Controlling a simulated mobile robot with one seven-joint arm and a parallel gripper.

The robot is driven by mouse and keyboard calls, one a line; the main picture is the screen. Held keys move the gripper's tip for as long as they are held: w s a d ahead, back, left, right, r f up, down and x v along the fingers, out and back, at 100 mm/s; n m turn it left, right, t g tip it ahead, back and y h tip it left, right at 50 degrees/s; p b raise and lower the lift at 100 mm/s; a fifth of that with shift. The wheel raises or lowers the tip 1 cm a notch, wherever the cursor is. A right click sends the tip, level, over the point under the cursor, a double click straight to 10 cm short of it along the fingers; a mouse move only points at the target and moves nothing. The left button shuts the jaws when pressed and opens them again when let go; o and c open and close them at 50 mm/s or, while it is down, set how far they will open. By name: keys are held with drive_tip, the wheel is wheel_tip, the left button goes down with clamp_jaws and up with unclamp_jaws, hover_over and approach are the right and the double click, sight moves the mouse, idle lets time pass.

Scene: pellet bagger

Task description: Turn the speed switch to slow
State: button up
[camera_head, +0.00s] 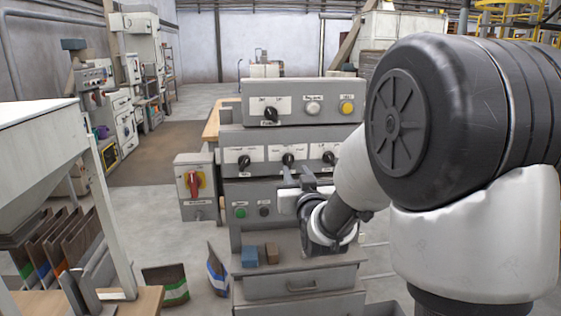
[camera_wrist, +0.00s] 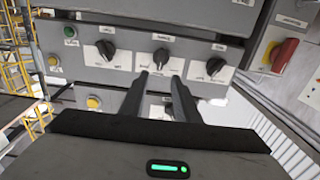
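A grey control panel (camera_head: 232,139) stands ahead, with a middle row of three black rotary knobs on white label plates. The middle knob (camera_head: 288,158) has small lettering on both sides; I cannot read it surely as the speed switch. Its pointer looks near upright, slightly tilted. My gripper (camera_head: 298,178) is just below and in front of this knob. In the wrist view, the two fingers are apart and empty, and the middle knob (camera_wrist: 161,57) shows just beyond and between the fingertips. I cannot tell whether they touch it.
The left knob (camera_head: 244,162) and right knob (camera_head: 329,157) flank it closely. Above are another knob (camera_head: 271,114), a white button (camera_head: 313,108) and a yellow button (camera_head: 347,108). A red switch (camera_head: 194,184) is on a box at left. Blue (camera_head: 249,257) and brown blocks (camera_head: 272,253) lie below.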

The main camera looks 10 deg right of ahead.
sight(290, 158)
drive_tip(key=w, duration=0.8)
drive_tip(key=shift+w, duration=0.3)
clamp_jaws()
